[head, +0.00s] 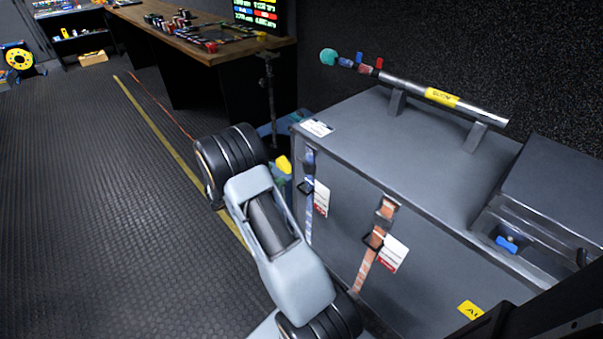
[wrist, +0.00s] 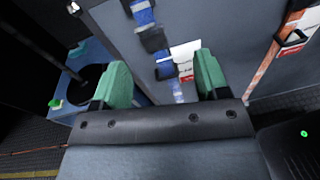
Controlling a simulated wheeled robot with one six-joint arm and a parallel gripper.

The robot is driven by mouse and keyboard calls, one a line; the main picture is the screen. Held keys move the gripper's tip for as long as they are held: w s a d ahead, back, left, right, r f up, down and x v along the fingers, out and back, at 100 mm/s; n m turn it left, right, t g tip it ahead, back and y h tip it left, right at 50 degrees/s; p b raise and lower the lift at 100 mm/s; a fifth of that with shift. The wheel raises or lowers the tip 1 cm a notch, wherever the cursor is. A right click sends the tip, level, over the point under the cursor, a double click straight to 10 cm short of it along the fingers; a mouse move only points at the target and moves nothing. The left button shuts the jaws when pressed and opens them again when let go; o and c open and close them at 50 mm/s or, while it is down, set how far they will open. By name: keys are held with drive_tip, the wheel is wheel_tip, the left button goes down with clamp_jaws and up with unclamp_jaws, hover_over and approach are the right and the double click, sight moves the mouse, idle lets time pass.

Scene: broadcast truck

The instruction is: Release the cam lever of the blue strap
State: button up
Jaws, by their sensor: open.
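The blue strap (head: 309,160) hangs down the front of a grey case, near its left corner. A dark cam buckle (head: 306,187) sits on it, with a white and red tag (head: 321,198) beside it. In the wrist view, my gripper (wrist: 163,80) is open, its two green fingertips wide apart with nothing held. The blue strap (wrist: 143,14) and dark buckle (wrist: 153,38) show ahead of the gap between the fingers, apparently apart from them. The lever's exact position is too small to tell. In the head view my arm hides the fingers.
An orange strap (head: 388,207) with its own buckle and tag hangs to the right on the grey case (head: 345,215). A blue bin (wrist: 72,75) stands left of the case. A metal tube (head: 400,88) rests on top. Floor at left is clear.

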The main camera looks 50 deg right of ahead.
sight(304, 163)
drive_tip(key=d+f, duration=0.1)
drive_tip(key=d, duration=0.4)
drive_tip(key=d+f+n+t+h+b, duration=0.1)
drive_tip(key=d, duration=0.4)
drive_tip(key=w+d+f+n+b, duration=0.1)
drive_tip(key=d+f, duration=0.1)
drive_tip(key=d, duration=0.2)
drive_tip(key=shift+d+h, duration=0.3)
drive_tip(key=shift+d, duration=0.1)
drive_tip(key=shift+c, duration=0.3)
